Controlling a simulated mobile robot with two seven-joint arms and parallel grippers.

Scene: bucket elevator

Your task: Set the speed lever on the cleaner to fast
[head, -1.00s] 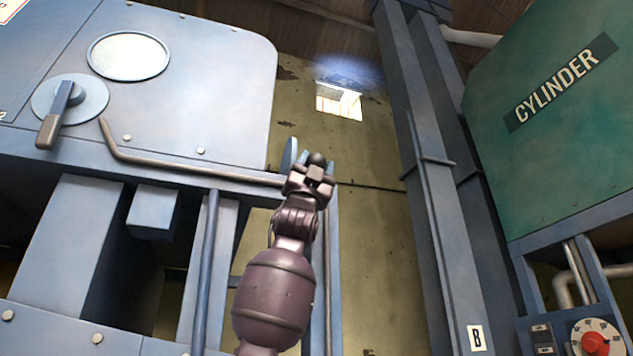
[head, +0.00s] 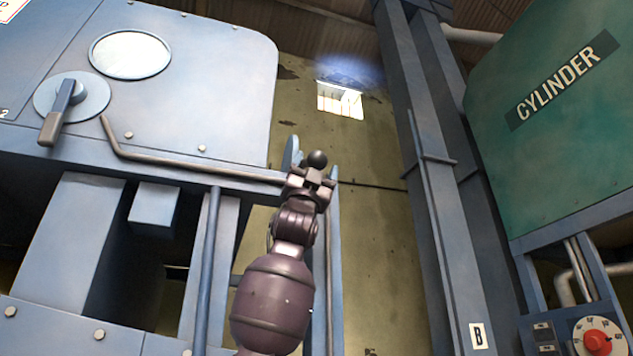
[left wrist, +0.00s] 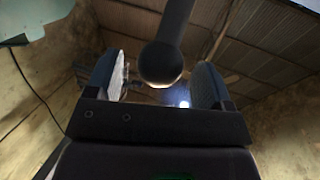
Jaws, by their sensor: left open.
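The blue-grey cleaner (head: 215,75) fills the left of the head view. A dark ball knob (head: 317,159), which looks like the speed lever's end, shows just above my left gripper (head: 312,163). In the left wrist view the knob (left wrist: 161,62) and its dark shaft (left wrist: 176,20) lie between the two spread fingers of that gripper (left wrist: 158,82). Gaps show on both sides of the knob, so the fingers are open around it and not clamped. The lever's base and any slow or fast marks are hidden or out of view. My right gripper is not in view.
A round dial with a handle (head: 62,112) and an oval window (head: 130,55) are on the cleaner's side. A bent rod (head: 180,167) runs along its lower edge. The elevator column (head: 420,120) and green cylinder housing (head: 560,140) stand to the right.

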